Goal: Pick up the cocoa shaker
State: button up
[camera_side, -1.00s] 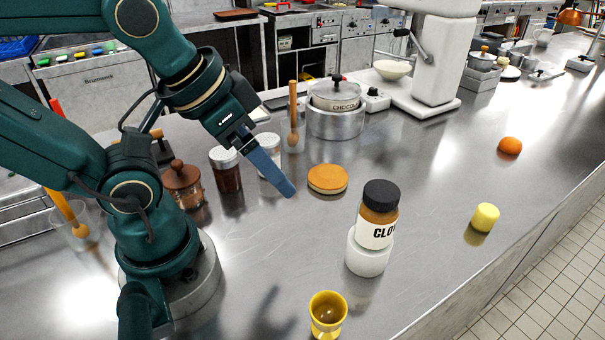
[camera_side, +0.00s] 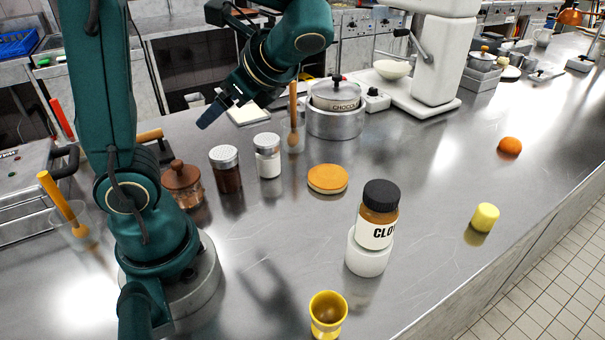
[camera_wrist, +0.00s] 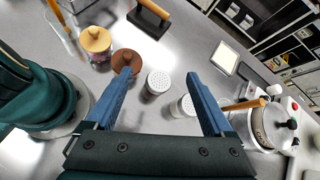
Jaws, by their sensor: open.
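The cocoa shaker (camera_side: 226,172), a glass jar of brown powder with a pierced metal lid, stands upright on the steel counter. Just right of it is a similar shaker with white contents (camera_side: 268,158). My gripper (camera_side: 213,112) is open and empty, raised above and beyond the shakers in the side view. In the wrist view, the cocoa shaker (camera_wrist: 157,84) shows between my open fingers, and the white shaker (camera_wrist: 184,107) is near the right finger. No finger appears to touch either one.
A copper-coloured lidded jar (camera_side: 182,184) stands close left of the cocoa shaker. To the right are a wooden dipper in a glass (camera_side: 294,135), a chocolate pot (camera_side: 336,115) and an orange disc (camera_side: 328,179). A labelled jar on a white stand (camera_side: 367,256) is nearer the front.

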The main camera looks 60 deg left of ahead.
aim_at(236, 174)
jog(key=f+m+y, duration=0.1)
jog(key=f, duration=0.4)
jog(key=w+a+f+m+g+y, duration=0.1)
jog(key=f, duration=0.5)
jog(key=a+f+y, duration=0.1)
jog(key=f, duration=0.4)
jog(key=shift+w+a+f+m, duration=0.2)
jog(key=shift+w+f+m, duration=0.1)
jog(key=shift+w+m, duration=0.1)
jog(key=shift+x, duration=2.55)
jog(key=shift+s, duration=0.15)
jog(key=c, duration=1.3)
jog(key=shift+r, duration=0.15)
